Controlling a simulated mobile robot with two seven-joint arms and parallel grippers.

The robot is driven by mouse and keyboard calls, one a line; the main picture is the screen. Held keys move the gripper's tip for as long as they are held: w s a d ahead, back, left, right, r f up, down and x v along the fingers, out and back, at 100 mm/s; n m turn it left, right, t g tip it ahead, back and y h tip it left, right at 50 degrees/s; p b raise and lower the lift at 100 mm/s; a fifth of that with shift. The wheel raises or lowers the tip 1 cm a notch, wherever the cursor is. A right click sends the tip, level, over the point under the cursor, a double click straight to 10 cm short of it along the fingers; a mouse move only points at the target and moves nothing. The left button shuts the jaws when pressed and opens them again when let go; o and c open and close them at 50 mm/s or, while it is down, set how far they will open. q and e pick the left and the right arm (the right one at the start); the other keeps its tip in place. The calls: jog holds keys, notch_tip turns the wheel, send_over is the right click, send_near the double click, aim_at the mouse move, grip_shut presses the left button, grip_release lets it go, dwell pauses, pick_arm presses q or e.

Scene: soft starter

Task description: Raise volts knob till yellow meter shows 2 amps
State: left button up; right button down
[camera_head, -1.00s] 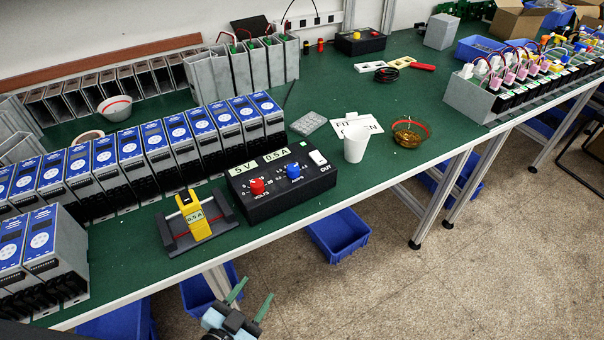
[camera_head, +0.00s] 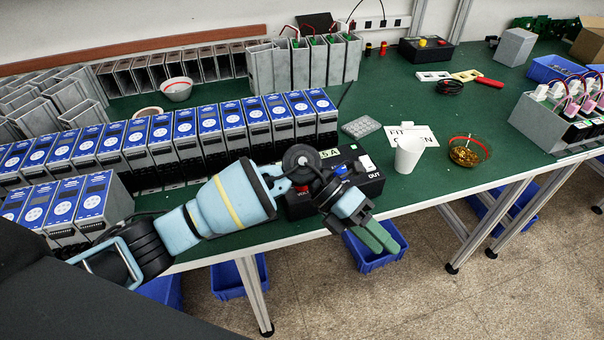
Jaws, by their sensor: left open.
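The black supply box (camera_head: 372,189) stands at the table's front edge, largely covered by my left arm. A small red patch of its volts knob (camera_head: 302,188) shows beside the arm. The blue knob (camera_head: 340,170) is partly visible, and its label shows only "5 A". The yellow meter is hidden behind my arm, so its reading cannot be seen. My left gripper (camera_head: 386,247) is open and empty, with green fingers pointing down and right, in front of the box and past the table edge. It appears apart from the knobs. My right gripper is not in view.
A white cup (camera_head: 408,156) and a glass bowl (camera_head: 469,152) stand right of the box. A row of blue-faced units (camera_head: 212,135) runs behind my arm. A blue bin (camera_head: 372,260) is below the table edge.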

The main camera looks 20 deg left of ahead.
pick_arm(q)
jog(key=w+a+r+t+y, duration=0.1)
jog(key=w+a+r+y, duration=0.1)
jog(key=w+a+y, duration=0.2)
jog(key=w+a+r+t+y, duration=0.1)
jog(key=w+a+y, duration=0.3)
jog(key=a, duration=0.4)
jog(key=w+a+r+t+y, duration=0.2)
jog(key=w+a+r+y, duration=0.1)
jog(key=a, duration=0.3)
jog(key=shift+w+r+y, duration=0.4)
jog(key=shift+w+y, duration=0.1)
jog(key=shift+w, duration=0.25)
jog(key=shift+f, duration=3.9)
jog(key=shift+c, duration=0.2)
jog(key=shift+m, duration=0.3)
jog(key=c, duration=0.9)
